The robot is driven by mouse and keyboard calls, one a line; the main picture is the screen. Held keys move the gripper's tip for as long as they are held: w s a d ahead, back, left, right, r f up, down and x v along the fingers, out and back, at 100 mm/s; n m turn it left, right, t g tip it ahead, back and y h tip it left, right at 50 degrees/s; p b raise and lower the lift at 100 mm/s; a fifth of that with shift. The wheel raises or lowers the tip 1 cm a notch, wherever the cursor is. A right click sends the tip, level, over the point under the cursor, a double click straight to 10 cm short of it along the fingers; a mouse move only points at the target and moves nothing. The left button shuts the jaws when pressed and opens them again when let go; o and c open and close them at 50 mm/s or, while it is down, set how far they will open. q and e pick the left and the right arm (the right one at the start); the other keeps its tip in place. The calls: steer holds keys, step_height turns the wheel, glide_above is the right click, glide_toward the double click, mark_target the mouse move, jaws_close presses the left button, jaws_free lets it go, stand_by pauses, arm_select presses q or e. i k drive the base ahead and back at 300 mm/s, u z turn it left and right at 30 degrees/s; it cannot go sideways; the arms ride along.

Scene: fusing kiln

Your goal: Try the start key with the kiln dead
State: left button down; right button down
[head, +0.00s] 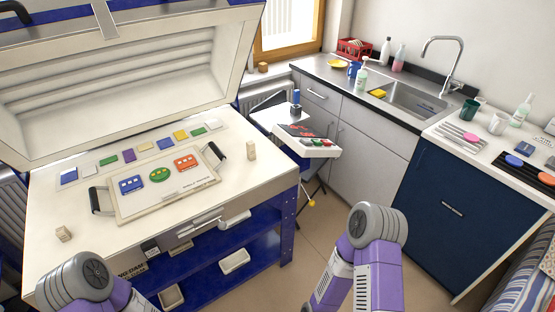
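The kiln (215,210) stands at the left with its lid (130,70) raised. A small control box (318,150) stands on a stand to the right of the kiln. Its sloped face carries a dark panel and several red, green and white keys; the labels are too small to read, so I cannot tell which is the start key. No lit lamp or display can be made out on it. A blue-topped object (296,97) stands at the box's back. Only purple and grey parts of my arms show at the bottom; neither gripper is visible.
On the kiln bed lies a handled board (165,205) with blue, green and orange glass pieces, behind it a row of coloured tiles. Small blocks (251,150) stand on the bed. A sink counter (330,72) and a blue cabinet (445,210) are at the right. Floor is open between.

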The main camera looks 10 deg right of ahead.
mark_target(317, 142)
steer(key=u, duration=0.2)
steer(key=k, duration=0.4)
steer(key=z, duration=0.7)
steer(key=i, duration=0.65)
steer(key=z, duration=0.85)
steer(key=i, duration=1.05)
steer(key=u, duration=0.8)
steer(key=i, duration=0.55)
steer(key=u, duration=0.6)
